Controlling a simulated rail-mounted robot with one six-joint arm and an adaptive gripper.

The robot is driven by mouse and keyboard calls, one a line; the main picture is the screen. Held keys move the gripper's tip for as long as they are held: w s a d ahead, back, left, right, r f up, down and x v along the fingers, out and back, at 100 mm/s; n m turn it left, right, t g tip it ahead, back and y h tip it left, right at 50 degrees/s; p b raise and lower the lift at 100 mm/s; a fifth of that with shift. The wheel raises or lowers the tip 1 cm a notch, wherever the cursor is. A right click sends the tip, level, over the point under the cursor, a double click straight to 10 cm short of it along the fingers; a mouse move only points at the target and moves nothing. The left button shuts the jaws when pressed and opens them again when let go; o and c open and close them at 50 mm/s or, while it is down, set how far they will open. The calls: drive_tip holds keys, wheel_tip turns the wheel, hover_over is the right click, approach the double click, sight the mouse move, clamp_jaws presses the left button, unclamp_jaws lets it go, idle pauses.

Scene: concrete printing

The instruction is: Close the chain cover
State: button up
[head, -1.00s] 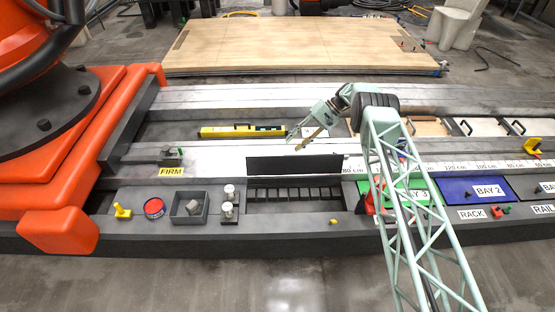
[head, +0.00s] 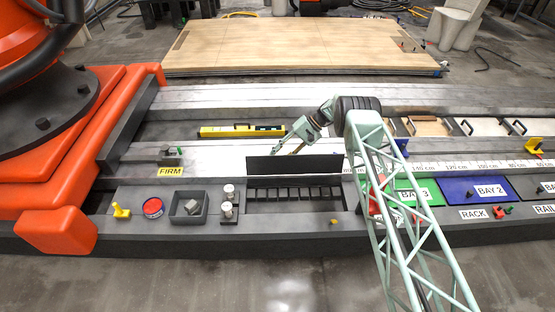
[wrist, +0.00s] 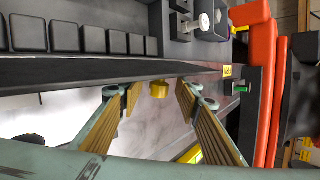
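The chain cover (head: 295,164) is a dark flat panel standing upright on its edge, open, behind the trough of black chain links (head: 295,193). My gripper (head: 283,151) is behind the cover, near its top edge, with the fingertips partly hidden by it. In the wrist view the cover is a dark band (wrist: 90,72) across the picture, with the chain links (wrist: 66,37) beyond it. I cannot tell whether a finger touches the cover.
Left of the trough are a grey box (head: 188,207), a red round tin (head: 153,207), white-topped knobs (head: 228,200) and a yellow peg (head: 121,211). A yellow level (head: 241,131) lies behind. A small yellow knob (head: 333,221) sits on the front ledge.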

drive_tip(key=shift+s+a+f, duration=0.1)
drive_tip(key=shift+a+f, duration=0.05)
drive_tip(key=shift+f, duration=0.05)
drive_tip(key=shift+c, duration=0.7)
clamp_jaws()
